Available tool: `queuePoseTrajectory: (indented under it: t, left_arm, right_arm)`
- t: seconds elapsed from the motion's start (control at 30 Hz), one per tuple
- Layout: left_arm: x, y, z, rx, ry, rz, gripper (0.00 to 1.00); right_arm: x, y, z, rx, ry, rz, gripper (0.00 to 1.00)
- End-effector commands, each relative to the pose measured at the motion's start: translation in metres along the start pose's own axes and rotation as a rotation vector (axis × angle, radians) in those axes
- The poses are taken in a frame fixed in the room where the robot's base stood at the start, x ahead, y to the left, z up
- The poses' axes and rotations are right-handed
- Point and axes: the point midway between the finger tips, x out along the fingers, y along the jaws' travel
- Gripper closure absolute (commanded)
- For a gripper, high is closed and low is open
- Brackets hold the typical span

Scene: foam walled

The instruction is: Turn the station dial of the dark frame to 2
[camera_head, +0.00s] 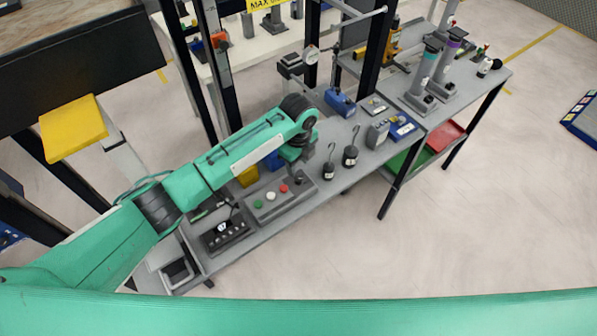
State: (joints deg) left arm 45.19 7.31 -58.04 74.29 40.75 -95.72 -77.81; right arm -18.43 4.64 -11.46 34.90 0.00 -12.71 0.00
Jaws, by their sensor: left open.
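A dark frame with black posts (376,50) stands at the back of the grey bench. A small round white-faced part (312,54) sits by one post; I cannot tell whether it is the station dial, and no number is readable. My left arm reaches in from the left over the bench. My left gripper (301,172) points down beyond the button box's right end, partly hidden by its own wrist. It is open, and I see nothing held in it. My right gripper is out of view.
The button box (262,205) has green, white and red buttons. A dark box (224,236) stands in front of it. Two black hooked weights (350,155) stand right of my gripper. A blue part (340,103) lies behind them. Open floor lies to the right.

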Motion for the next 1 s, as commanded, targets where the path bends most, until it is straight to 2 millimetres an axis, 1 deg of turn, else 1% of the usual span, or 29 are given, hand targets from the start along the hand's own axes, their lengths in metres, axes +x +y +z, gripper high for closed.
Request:
queuePoseTrajectory:
  t: [0.03,0.1,0.2,0.3,0.37,0.5,0.7,0.77,0.87,0.9,0.97,1.0]
  left_arm:
    - [0.01,0.001,-0.001,-0.001,0.001,0.004,0.55]
    - [0.024,0.001,-0.001,-0.001,0.001,0.003,0.55]
    - [0.042,0.001,-0.001,-0.001,0.001,0.003,0.55]
    - [0.054,0.0,-0.001,-0.001,0.001,0.002,0.55]
    - [0.06,0.0,-0.001,-0.001,0.0,0.001,0.55]
    - [0.067,0.0,-0.001,0.001,-0.001,-0.001,0.55]
    - [0.068,0.0,-0.001,0.001,-0.001,-0.001,0.55]
    - [0.068,0.0,-0.001,0.0,-0.001,-0.001,0.55]
    - [0.068,0.0,-0.001,0.0,0.0,-0.001,0.73]
    - [0.068,0.0,-0.001,0.0,0.0,-0.001,0.8]
    - [0.068,0.0,-0.001,0.0,0.0,-0.001,0.92]
    - [0.068,0.0,-0.001,0.0,0.0,-0.001,1.0]
  right_arm:
    - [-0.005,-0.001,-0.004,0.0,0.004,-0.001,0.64]
    - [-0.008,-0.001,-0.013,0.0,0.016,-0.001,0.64]
    - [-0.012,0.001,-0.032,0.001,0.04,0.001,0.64]
    - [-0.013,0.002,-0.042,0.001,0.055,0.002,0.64]
    - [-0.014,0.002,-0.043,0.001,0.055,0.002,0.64]
    - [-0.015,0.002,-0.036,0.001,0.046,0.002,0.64]
    - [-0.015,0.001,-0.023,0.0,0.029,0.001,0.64]
    - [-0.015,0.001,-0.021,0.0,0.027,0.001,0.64]
    - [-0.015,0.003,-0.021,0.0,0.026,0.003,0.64]
    - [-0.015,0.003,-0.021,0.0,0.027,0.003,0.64]
    - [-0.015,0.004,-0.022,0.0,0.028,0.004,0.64]
    - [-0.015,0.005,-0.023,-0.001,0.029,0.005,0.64]
